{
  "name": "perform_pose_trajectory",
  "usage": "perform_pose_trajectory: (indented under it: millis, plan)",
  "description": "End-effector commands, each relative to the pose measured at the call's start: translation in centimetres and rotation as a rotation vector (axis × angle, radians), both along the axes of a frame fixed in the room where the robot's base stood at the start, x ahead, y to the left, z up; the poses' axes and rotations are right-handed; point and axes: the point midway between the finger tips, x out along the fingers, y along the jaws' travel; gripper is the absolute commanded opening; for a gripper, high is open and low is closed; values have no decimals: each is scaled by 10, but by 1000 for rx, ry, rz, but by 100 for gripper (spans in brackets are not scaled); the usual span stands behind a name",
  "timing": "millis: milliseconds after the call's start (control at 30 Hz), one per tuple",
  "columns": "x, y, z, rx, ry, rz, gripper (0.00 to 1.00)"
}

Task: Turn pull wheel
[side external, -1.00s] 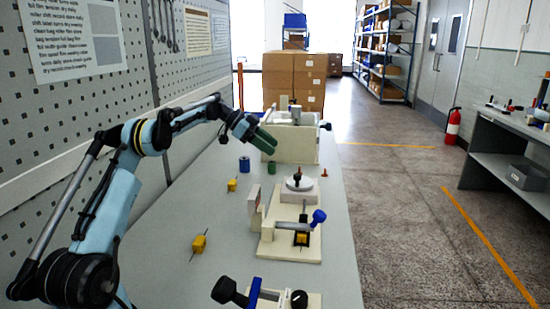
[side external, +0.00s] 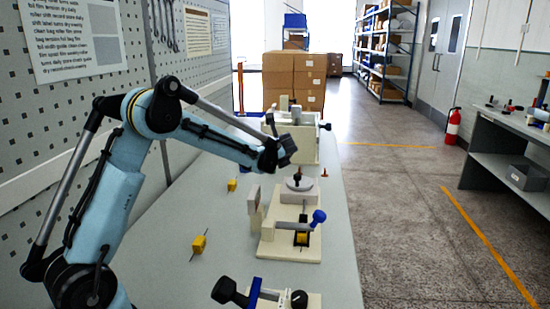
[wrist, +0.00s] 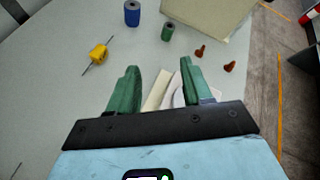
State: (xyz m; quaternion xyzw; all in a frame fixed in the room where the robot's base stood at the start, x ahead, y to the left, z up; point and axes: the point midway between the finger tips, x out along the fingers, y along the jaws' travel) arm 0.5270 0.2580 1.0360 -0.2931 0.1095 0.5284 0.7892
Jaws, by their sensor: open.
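A larger cream fixture (side external: 304,147) stands behind. Yellow spools (side external: 198,244) lie to the left. The wrist view shows a blue spool (wrist: 132,13), a green spool (wrist: 167,32) and red pegs (wrist: 201,50).

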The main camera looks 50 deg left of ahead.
Motion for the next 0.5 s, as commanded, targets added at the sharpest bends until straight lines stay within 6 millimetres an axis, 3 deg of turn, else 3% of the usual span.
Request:
perform_pose_trajectory:
  millis: [200,500]
  plan:
    - [8,-39,39,315,14,-175,50]
    - [12,-86,73,598,26,-338,50]
